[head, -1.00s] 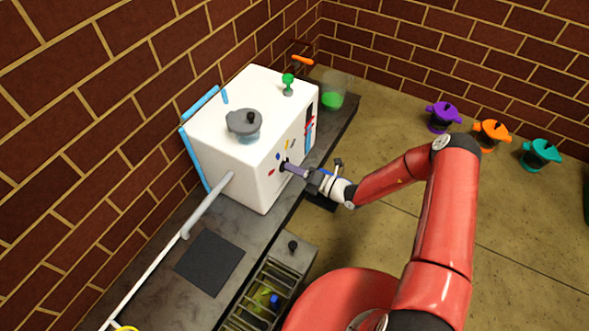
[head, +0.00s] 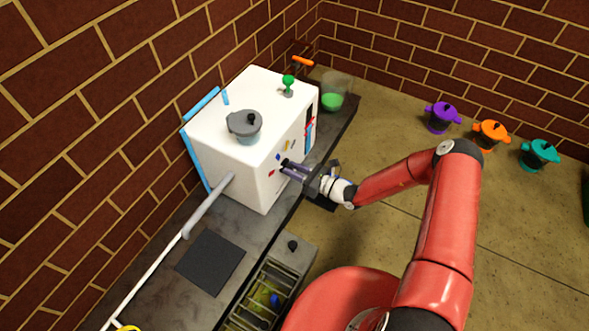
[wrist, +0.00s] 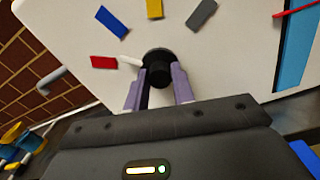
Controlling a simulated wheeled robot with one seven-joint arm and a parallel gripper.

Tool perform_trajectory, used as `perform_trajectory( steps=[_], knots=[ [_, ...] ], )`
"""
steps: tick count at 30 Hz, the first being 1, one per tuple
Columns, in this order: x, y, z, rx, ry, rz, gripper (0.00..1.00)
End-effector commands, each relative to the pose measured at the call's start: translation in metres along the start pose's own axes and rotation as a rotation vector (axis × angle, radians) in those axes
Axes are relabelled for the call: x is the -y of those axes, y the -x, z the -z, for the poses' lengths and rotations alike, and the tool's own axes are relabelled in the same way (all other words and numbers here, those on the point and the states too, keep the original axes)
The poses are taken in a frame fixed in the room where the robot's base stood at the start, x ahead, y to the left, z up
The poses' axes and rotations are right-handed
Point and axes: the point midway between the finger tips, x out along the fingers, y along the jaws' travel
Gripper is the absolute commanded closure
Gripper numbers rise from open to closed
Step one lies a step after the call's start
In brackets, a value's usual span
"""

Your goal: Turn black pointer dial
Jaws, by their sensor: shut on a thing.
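The black dial (wrist: 158,58) is on the front face of the white box (head: 222,165). A white pointer (wrist: 130,61) sticks out from its left side in the wrist view, towards a red mark (wrist: 103,62). Blue (wrist: 112,22), yellow (wrist: 154,8) and grey (wrist: 201,14) marks fan around above it. My gripper (wrist: 160,76) is shut on the dial, with one purple finger on each side of its knob. In the head view my gripper (head: 287,167) reaches the box front from the right, and the fingers mostly hide the dial.
A grey pot (head: 243,127) and a green knob-like piece (head: 288,84) are on top of the box. A grey bar (head: 208,206) runs along the counter (head: 165,285). A slatted crate (head: 262,295) stands below. Purple, orange and teal pots stand on the open floor at right.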

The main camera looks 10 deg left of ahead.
Motion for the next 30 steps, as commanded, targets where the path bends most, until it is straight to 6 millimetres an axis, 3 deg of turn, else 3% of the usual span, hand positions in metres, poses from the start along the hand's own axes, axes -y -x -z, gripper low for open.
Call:
perform_trajectory(
  steps=[12, 29, 30],
  knots=[
    [0.0001, 0.0001, 0.0011, -0.003, 0.195, 0.000, 0.98],
    [0.0002, 0.0001, 0.0013, -0.003, 0.225, 0.000, 0.98],
    [0.0002, 0.0001, 0.0013, -0.003, 0.225, 0.000, 0.72]
  ],
)
